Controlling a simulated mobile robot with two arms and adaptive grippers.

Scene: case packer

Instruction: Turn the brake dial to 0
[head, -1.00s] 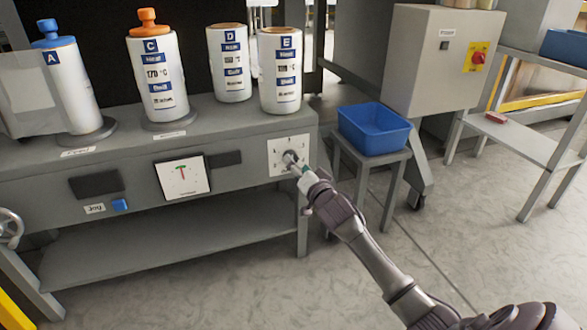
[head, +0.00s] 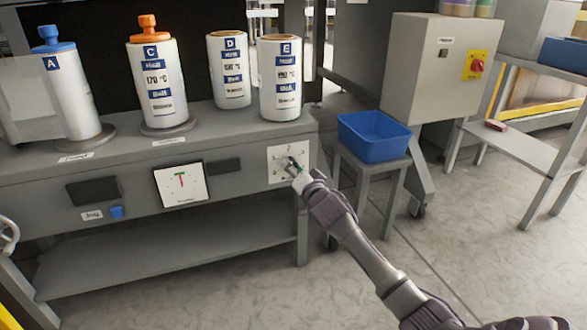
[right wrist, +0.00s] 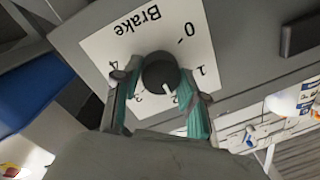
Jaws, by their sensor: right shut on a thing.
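The brake dial is a dark round knob (right wrist: 160,71) on a white plate (right wrist: 196,30) marked "Brake" with numbers from 0 to 4. In the head view the plate (head: 276,167) is on the bench front at the right end. In the right wrist view the knob's white pointer line is towards the 2, on the side away from the word "Brake". My right gripper (right wrist: 160,92) has its fingers on both sides of the knob and is shut on it. In the head view the gripper (head: 293,168) covers part of the plate. My left gripper is not in view.
A white gauge (head: 181,184) with a green and red T-shaped needle sits left of the dial. Bobbins C (head: 158,80) and E (head: 281,80) stand on the bench (head: 235,122). A blue bin (head: 374,136) on a stand is close to the right. Open floor lies in front.

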